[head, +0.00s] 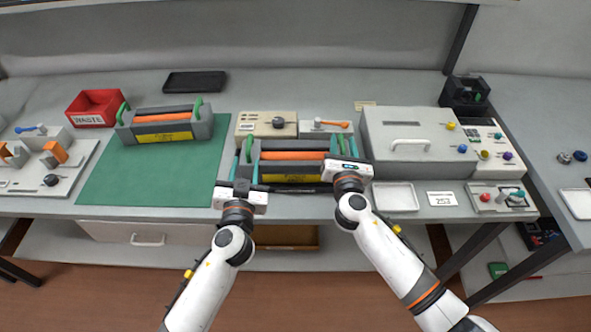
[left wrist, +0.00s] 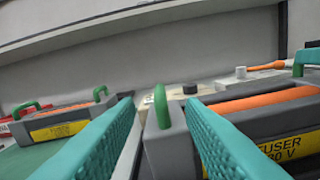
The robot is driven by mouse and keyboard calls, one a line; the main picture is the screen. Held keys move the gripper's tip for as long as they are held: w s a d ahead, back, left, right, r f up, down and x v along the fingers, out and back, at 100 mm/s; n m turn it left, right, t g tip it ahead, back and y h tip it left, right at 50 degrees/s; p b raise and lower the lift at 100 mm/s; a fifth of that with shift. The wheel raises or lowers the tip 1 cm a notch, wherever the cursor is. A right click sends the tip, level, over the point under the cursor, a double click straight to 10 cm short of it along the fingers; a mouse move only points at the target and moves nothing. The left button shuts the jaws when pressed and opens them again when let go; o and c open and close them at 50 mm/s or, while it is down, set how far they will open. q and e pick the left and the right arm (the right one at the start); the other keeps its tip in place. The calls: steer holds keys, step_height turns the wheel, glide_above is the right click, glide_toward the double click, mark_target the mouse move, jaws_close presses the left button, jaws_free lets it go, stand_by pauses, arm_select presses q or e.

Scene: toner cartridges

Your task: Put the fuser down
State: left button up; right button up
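One fuser (head: 292,168), grey with an orange roller, yellow label and green end handles, is between my grippers at the table's front middle. I cannot tell whether it touches the tabletop. My left gripper (head: 246,168) is at its left end. In the left wrist view the teal fingers are spread apart, with the near fuser's green handle (left wrist: 160,108) between them. My right gripper (head: 343,148) is at its right end, its fingers appearing apart around the other handle. A second, similar fuser (head: 163,124) stands on the back of the green mat (head: 150,180).
A red waste bin (head: 95,108) and black tray (head: 195,82) stand at the back left. Beige and grey units (head: 266,125) sit behind the near fuser. A large grey box (head: 410,150) and white tray (head: 395,197) are on the right. The mat's front is clear.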

arm_select(q)
steer(key=s, duration=0.4)
steer(key=shift+s, duration=0.3)
arm_select(e)
steer(key=s, duration=1.2)
